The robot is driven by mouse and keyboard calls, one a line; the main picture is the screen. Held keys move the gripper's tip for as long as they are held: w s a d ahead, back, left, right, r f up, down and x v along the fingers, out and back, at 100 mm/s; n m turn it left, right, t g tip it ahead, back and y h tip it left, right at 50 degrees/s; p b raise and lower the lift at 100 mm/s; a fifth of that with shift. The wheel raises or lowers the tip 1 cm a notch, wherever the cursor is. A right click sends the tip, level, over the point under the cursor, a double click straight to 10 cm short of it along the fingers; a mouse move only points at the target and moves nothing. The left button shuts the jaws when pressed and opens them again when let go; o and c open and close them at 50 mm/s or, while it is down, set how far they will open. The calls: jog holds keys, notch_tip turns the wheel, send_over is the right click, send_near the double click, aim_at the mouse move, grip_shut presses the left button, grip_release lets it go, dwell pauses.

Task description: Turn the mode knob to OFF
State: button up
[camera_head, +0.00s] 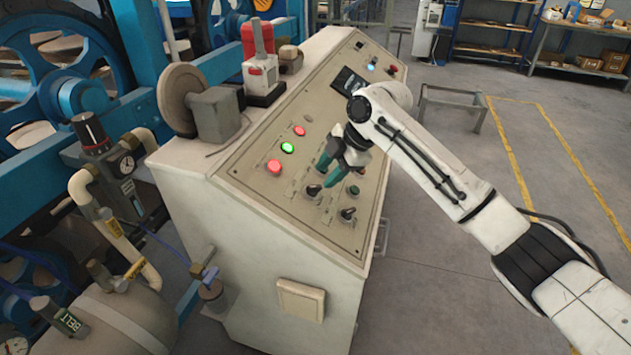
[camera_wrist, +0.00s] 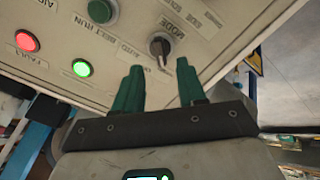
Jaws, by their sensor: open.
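The mode knob (camera_wrist: 159,46) is a small dark rotary knob on the sloped beige panel, with a MODE label beside it in the wrist view. Its handle points down in that picture, towards my gripper. My gripper (camera_wrist: 158,67) is open, with one green finger on either side below the knob. The fingers look empty, and I cannot tell whether they touch the panel. In the head view my gripper (camera_head: 329,174) is over the lower part of the console panel. Several dark knobs are near it there, and I cannot tell which is the mode knob.
A lit green lamp (camera_wrist: 81,68) and a lit red lamp (camera_wrist: 25,40) are left of the fingers in the wrist view. A black knob (camera_head: 348,213) is near the panel's lower edge. A red-and-white device (camera_head: 262,68) stands on the console. Open floor (camera_head: 470,160) lies to the right.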

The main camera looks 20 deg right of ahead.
aim_at(316, 186)
jog(key=shift+p+x, duration=0.3)
jog(key=shift+x, duration=2.45)
jog(key=c, duration=0.7)
jog(key=m+p, duration=0.2)
jog(key=m, duration=0.2)
jog(key=shift+s+r, duration=0.1)
jog(key=shift+m+p, duration=0.8)
jog(key=shift+m, duration=1.6)
jog(key=shift+d, duration=0.1)
